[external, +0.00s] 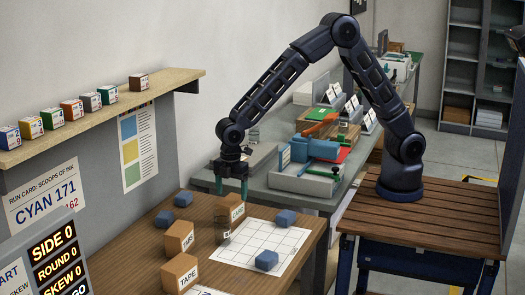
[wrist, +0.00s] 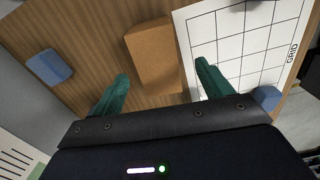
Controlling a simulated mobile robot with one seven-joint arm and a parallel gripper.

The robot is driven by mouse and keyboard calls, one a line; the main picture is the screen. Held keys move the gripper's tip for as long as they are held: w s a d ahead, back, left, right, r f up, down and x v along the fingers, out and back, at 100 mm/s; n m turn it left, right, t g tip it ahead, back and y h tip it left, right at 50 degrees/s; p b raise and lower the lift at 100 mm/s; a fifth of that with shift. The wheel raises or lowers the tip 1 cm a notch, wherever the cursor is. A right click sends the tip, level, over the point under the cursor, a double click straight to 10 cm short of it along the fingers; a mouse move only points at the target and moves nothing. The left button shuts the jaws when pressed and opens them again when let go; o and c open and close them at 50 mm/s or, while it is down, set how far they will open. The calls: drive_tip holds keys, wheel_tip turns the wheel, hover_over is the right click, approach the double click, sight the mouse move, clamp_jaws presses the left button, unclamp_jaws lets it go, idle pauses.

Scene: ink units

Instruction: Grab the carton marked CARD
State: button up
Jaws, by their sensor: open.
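The carton marked CARD (external: 231,210) stands on the wooden table beside the left edge of the grid sheet. My gripper (external: 232,189) is open above it, with its teal fingers pointing down and apart. In the wrist view a brown carton (wrist: 155,55) lies between and ahead of the fingertips of my gripper (wrist: 161,72). No label shows on it there; its place by the grid fits the CARD carton. I see no clear contact between fingers and carton.
Cartons marked TAPE (external: 180,272) and another label (external: 179,238) stand nearer the camera. Blue blocks (external: 266,260) (wrist: 49,67) lie around. The grid sheet (external: 285,240) is mostly bare.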

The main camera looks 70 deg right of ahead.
sight(231, 200)
drive_tip(key=shift+w+a+f, duration=0.1)
drive_tip(key=shift+f, duration=1.65)
drive_tip(key=shift+w+f, duration=0.1)
drive_tip(key=shift+f, duration=1.6)
drive_tip(key=shift+c, duration=0.5)
drive_tip(key=c, duration=1.1)
